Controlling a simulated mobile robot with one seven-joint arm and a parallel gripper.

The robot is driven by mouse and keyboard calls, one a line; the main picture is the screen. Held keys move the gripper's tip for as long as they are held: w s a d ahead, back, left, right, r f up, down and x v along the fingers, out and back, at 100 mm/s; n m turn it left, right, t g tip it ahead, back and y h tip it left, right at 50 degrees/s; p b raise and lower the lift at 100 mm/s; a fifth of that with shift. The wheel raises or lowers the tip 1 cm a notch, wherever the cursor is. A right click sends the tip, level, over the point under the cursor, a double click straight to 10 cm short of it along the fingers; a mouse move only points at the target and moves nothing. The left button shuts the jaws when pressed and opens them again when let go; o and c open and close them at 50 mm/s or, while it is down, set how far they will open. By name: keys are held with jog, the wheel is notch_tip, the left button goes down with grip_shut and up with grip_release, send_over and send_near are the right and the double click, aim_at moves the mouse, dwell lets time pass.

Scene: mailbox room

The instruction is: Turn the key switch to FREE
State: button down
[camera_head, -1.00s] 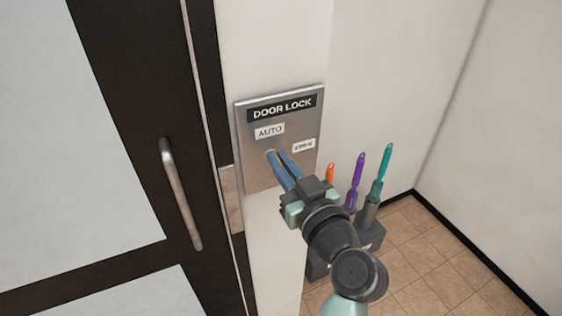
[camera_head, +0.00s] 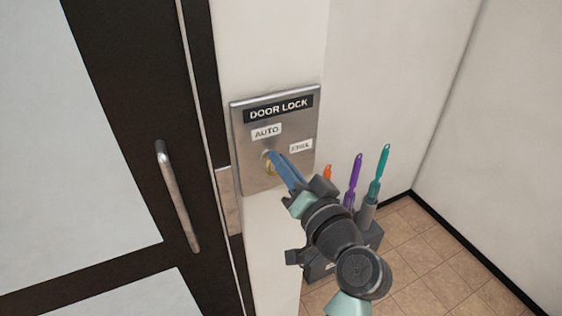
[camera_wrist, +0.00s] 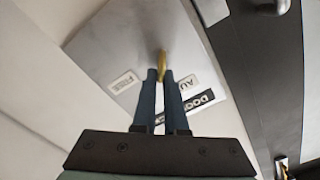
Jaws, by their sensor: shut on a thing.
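The steel key switch plate (camera_head: 250,172), headed DOOR LOCK, is on the wall strip beside the door. It has an AUTO label (camera_head: 266,131) at upper middle and a second label (camera_head: 301,147), blurred but seemingly FREE, to the right. The brass key (camera_head: 268,166) sits at the switch below AUTO; it also shows in the wrist view (camera_wrist: 163,64). My gripper (camera_head: 271,155) is shut on the key, its blue fingers reaching in from the lower right. The fingers partly hide the switch, and I cannot tell which label the key points to.
A dark-framed glass door with a metal handle (camera_head: 178,197) is on the left. Behind my arm, a grey holder (camera_head: 370,236) stands with orange, purple (camera_head: 353,180) and teal (camera_head: 378,175) handled tools. Tiled floor is open at right.

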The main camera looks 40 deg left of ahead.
jog(key=m, duration=0.2)
jog(key=m+p, duration=0.1)
jog(key=m, duration=0.2)
jog(key=shift+w+d+f+m+p, duration=0.1)
jog(key=shift+w+f+m+p, duration=0.15)
jog(key=shift+m+p, duration=0.15)
jog(key=shift+f+m+p, duration=0.15)
jog(key=shift+m+p, duration=0.35)
jog(key=shift+m, duration=0.6)
jog(key=shift+f+m+p, duration=0.1)
jog(key=shift+m+p, duration=0.35)
jog(key=shift+m, duration=0.65)
jog(key=c, duration=1)
grip_release()
jog(key=shift+f, duration=0.1)
jog(key=shift+o, duration=0.2)
